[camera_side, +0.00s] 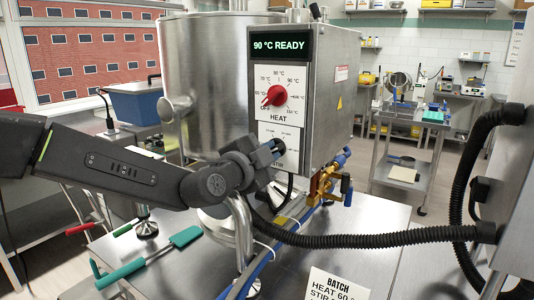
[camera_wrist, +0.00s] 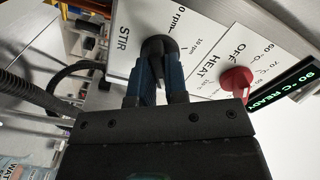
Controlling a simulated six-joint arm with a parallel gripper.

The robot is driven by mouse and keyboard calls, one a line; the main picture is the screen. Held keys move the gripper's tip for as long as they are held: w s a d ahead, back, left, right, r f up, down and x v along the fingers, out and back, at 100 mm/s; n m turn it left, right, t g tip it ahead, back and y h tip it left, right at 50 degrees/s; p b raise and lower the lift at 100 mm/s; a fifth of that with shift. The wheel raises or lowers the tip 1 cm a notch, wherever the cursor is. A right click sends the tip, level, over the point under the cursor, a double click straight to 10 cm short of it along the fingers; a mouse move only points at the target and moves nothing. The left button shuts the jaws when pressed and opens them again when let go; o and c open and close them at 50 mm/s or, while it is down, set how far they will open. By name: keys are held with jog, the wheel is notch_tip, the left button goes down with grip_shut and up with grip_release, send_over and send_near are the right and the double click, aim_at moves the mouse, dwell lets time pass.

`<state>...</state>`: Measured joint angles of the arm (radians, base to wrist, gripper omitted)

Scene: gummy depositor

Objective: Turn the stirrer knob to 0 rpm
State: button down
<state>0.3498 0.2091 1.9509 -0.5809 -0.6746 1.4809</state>
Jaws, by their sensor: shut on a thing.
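The black stirrer knob (camera_wrist: 158,46) sits on the white STIR panel (camera_wrist: 122,60) in the wrist view, with "0 rpm" and "10 rpm" printed near it. My gripper (camera_wrist: 157,78) is shut on this knob, its two blue-grey fingers on either side. The fingers hide part of the knob, and I cannot tell exactly where it points. In the side view my gripper (camera_side: 268,152) reaches the STIR panel (camera_side: 283,137) below the HEAT dial, and it hides the knob there.
The red HEAT knob (camera_side: 274,96) is just above the STIR panel; it also shows in the wrist view (camera_wrist: 236,82). The display (camera_side: 279,45) reads "90 °C READY". Brass valve (camera_side: 322,184) and black hose (camera_side: 370,238) lie below right. A batch card (camera_side: 338,285) stands in front.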

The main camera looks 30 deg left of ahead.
jog(key=shift+n, duration=0.6)
jog(key=c, duration=1.1)
grip_release()
jog(key=shift+c, duration=0.2)
jog(key=shift+s, duration=0.1)
jog(key=s, duration=1.3)
jog(key=shift+s, duration=0.3)
